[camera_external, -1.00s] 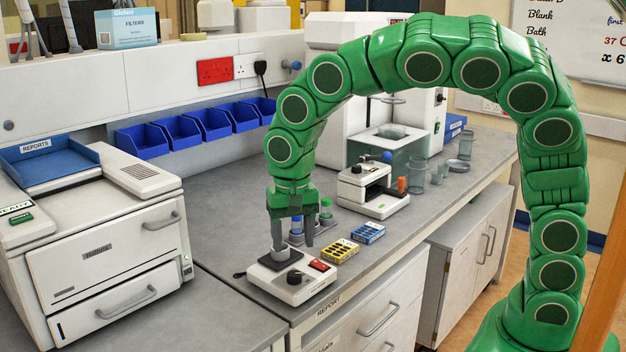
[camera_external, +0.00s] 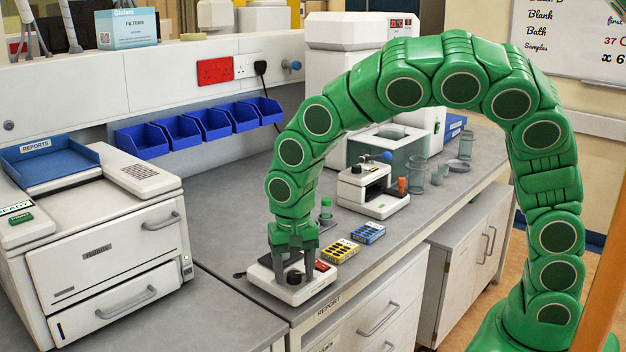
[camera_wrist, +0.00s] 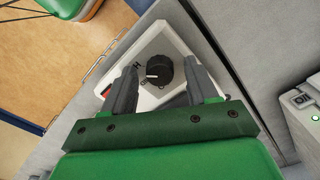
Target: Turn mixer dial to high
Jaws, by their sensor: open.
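The mixer (camera_external: 291,286) is a small white box with a black dial, standing near the bench's front corner. The dial (camera_wrist: 159,71) shows in the wrist view with a pale pointer mark toward the picture's left. My gripper (camera_external: 295,280) points down over the mixer. Its two grey fingers stand apart on either side of the dial. In the wrist view the open gripper (camera_wrist: 160,74) has the dial between its fingertips, with a gap on each side.
A white printer (camera_external: 110,245) stands at left.

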